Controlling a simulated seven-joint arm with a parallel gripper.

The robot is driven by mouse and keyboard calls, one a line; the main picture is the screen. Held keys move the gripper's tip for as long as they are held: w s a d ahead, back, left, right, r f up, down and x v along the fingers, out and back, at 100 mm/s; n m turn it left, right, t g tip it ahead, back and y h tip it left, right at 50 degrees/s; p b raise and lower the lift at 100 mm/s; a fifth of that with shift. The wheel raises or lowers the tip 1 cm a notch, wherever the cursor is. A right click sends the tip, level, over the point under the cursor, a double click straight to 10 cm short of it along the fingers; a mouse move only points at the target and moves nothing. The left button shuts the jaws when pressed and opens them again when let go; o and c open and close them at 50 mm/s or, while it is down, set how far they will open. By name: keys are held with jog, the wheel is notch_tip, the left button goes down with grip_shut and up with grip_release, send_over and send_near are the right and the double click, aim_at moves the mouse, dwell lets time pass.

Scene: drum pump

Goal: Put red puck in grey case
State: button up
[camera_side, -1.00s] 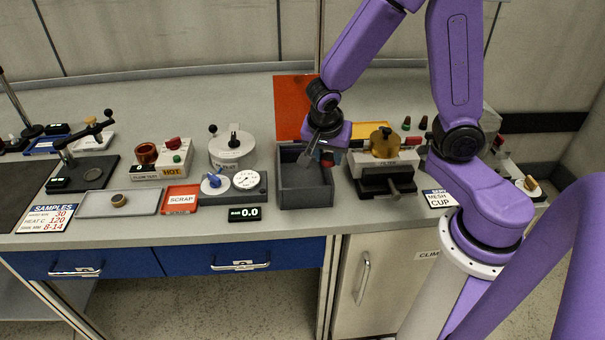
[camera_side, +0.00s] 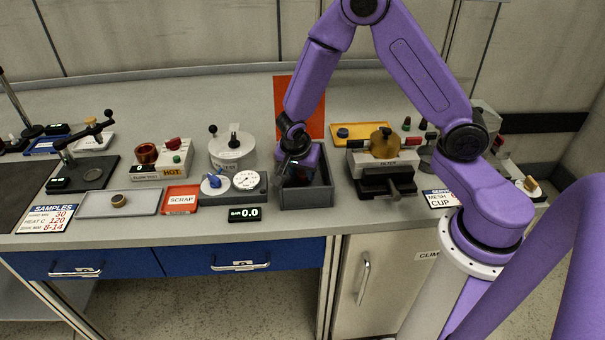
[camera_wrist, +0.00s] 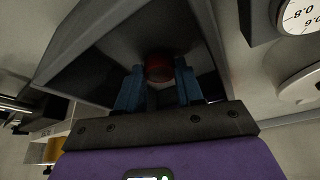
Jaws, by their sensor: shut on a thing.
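The grey case (camera_side: 318,197) is an open-topped dark grey box near the front edge of the bench. My gripper (camera_side: 299,179) is down inside its opening, toward the left part. In the wrist view my gripper (camera_wrist: 160,88) shows two blue fingers with the red puck (camera_wrist: 159,67) between their tips, and the jaws are shut on it. The case walls (camera_wrist: 85,45) surround the puck in that view. In the side view the puck is mostly hidden by the gripper and the case. I cannot tell whether the puck touches the case floor.
The filter unit (camera_side: 384,170) stands close to the right of the case. A pressure gauge (camera_side: 246,180) on a grey base and a white round pot (camera_side: 232,150) stand to the left. A red-orange panel (camera_side: 284,95) is behind, with a yellow tray (camera_side: 350,132) at back right.

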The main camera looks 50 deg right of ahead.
jog(key=shift+f, duration=0.6)
jog(key=shift+f, duration=0.1)
jog(key=o, duration=1)
jog(key=v, duration=1.2)
jog(key=s+r+n+y, duration=0.2)
jog(key=s+r+n, duration=0.1)
jog(key=s+n, duration=0.9)
jog(key=s+r+n+g+y, duration=0.1)
jog(key=s+r+n, duration=0.3)
jog(key=s+n, duration=0.8)
jog(key=shift+s+a+n+g+y, duration=0.3)
jog(key=shift+s+a+n+y, duration=0.1)
jog(key=shift+n+y, duration=0.5)
jog(key=shift+w, duration=0.1)
